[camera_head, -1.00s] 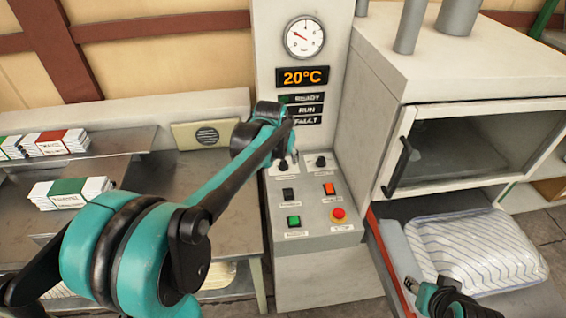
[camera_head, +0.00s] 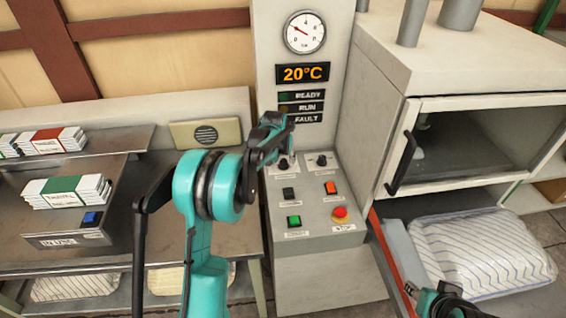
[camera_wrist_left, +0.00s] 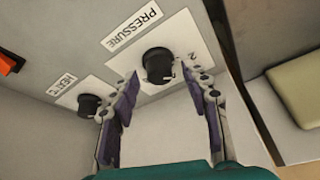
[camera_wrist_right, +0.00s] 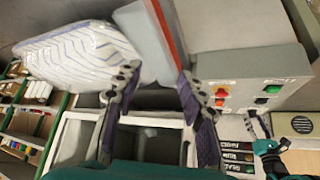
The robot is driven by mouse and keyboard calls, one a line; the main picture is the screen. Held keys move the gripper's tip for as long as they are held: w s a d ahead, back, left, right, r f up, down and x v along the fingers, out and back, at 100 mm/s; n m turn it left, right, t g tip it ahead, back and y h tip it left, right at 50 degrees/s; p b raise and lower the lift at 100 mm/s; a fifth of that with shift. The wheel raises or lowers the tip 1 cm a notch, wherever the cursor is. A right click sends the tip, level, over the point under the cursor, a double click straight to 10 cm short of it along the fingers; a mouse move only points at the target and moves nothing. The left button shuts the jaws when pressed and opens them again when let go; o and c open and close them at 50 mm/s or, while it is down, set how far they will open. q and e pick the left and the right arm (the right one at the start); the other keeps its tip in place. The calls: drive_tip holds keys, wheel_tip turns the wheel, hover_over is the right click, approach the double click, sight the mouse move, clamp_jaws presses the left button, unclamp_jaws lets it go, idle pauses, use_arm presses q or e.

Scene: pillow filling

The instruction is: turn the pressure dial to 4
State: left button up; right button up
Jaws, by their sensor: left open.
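The pressure dial (camera_wrist_left: 158,65) is a black round knob on a white plate labelled PRESSURE, with a "2" mark beside it. It also shows in the head view (camera_head: 284,163) at the top left of the sloped control panel. My left gripper (camera_wrist_left: 163,88) is open, its two fingers on either side of the line to the dial. No clear contact with the knob shows. In the head view my left gripper (camera_head: 280,135) is just above the dial and covers part of its surroundings. My right gripper (camera_wrist_right: 158,82) is open and empty, away from the panel.
A second black knob, labelled HEAT (camera_wrist_left: 90,105), sits beside the pressure dial. Buttons and a red emergency stop (camera_head: 340,212) are lower on the panel. A gauge (camera_head: 304,32) and a 20°C display (camera_head: 303,73) are above. A striped pillow (camera_head: 480,255) lies at the right.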

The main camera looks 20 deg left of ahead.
use_arm(q)
drive_tip(key=shift+w+f, duration=0.1)
drive_tip(key=shift+f, duration=0.1)
clamp_jaws()
idle(0.3)
drive_tip(key=m+h+p, duration=0.1)
drive_tip(key=m, duration=0.2)
drive_tip(key=m+h+p, duration=0.1)
drive_tip(key=m, duration=0.2)
drive_tip(key=shift+a+r, duration=0.1)
drive_tip(key=shift+a, duration=0.1)
drive_tip(key=m+h, duration=0.1)
drive_tip(key=m, duration=0.1)
drive_tip(key=m+g+h+p, duration=0.1)
drive_tip(key=m, duration=0.2)
drive_tip(key=shift+a+m+g+p, duration=0.1)
drive_tip(key=shift+m+g+p, duration=0.2)
idle(0.3)
